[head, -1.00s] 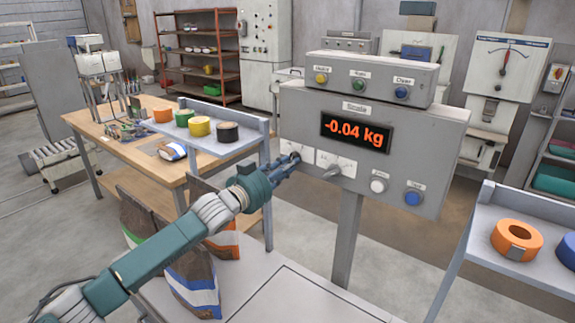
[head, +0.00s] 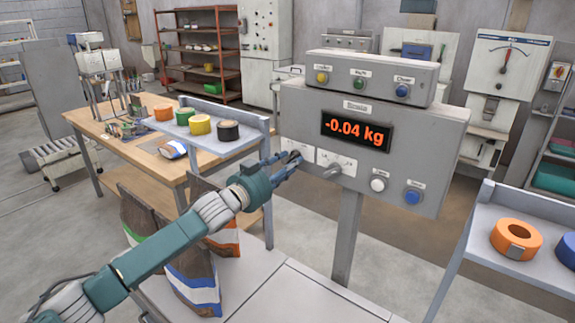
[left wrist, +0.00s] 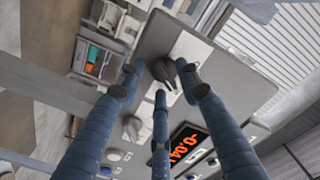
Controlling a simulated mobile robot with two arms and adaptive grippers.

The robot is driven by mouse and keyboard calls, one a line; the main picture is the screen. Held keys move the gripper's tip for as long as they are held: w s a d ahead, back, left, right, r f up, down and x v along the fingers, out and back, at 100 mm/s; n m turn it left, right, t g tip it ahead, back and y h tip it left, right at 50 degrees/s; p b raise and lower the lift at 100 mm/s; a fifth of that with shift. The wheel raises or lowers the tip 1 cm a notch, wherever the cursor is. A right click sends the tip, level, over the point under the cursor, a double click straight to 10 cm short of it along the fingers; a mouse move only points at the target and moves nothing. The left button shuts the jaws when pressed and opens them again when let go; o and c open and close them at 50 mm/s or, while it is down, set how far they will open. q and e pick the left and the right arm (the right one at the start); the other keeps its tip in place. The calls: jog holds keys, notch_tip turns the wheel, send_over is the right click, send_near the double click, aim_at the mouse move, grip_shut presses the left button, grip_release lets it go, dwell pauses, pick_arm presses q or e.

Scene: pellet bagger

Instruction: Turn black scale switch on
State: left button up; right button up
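The grey scale panel (head: 450,130) has a lit display (head: 356,131) reading -0.04 kg. The black scale switch (left wrist: 165,72) is a dark knob on a white plate at the panel's left end. In the head view it is mostly hidden by my fingers. My left gripper (head: 288,162) is at this plate. In the left wrist view its blue fingers (left wrist: 160,80) are spread, with the black switch between the tips; contact is unclear. A grey lever-like knob (head: 331,171) sits on the neighbouring white plate. My right gripper is not in view.
A white button (head: 378,184) and a blue button (head: 412,197) are lower right on the panel. A button box (head: 372,78) sits on top. A shelf with tape rolls (head: 228,131) stands left, and another shelf (head: 510,258) right. Bags (head: 193,275) stand below my left arm.

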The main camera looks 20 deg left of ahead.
pick_arm(q)
jog(key=v, duration=1.2)
dwell(0.4)
